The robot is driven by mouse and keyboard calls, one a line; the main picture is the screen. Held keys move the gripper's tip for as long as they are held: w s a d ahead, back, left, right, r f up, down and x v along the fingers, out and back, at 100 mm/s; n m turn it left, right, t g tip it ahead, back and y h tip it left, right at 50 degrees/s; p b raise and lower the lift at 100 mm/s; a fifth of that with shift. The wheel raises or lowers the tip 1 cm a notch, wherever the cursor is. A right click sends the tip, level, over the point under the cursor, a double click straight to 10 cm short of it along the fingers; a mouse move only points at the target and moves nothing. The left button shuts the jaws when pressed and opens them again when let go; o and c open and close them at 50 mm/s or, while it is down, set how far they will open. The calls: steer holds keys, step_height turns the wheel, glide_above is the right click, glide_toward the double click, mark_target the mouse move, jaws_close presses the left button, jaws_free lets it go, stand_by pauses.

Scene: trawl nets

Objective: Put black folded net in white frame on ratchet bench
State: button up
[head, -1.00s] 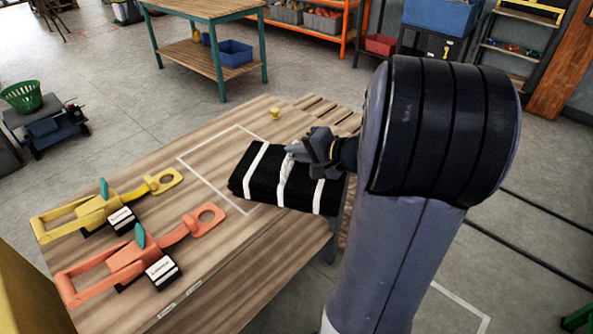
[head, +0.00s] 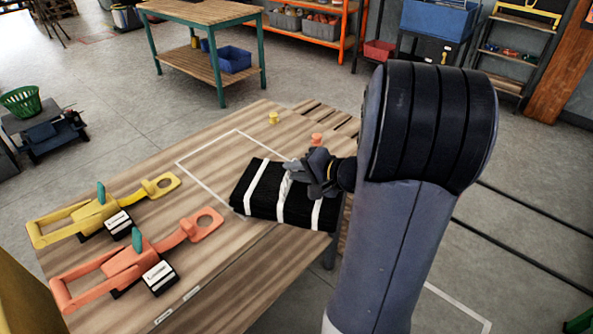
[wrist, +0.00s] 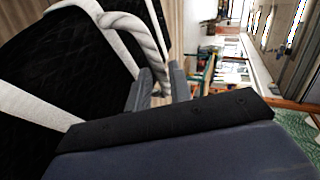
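The black folded net (head: 268,191) is a flat bundle with white straps and a white rope loop. In the head view it covers the right part of the white frame (head: 207,187), a painted outline on the wooden ratchet bench (head: 225,262). Its right end reaches past the frame to the bench's right edge. My gripper (head: 305,168) is at the top of the net. In the wrist view my gripper (wrist: 160,88) has its fingers on either side of the white rope (wrist: 145,38), closed on it. I cannot tell whether the net touches the bench.
A yellow ratchet (head: 100,212) and an orange ratchet (head: 130,262) lie on the left of the bench. A yellow peg (head: 273,118) and an orange peg (head: 316,140) stand near its far edge. The left part of the frame is bare.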

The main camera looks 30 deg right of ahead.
steer(key=shift+o, duration=1.3)
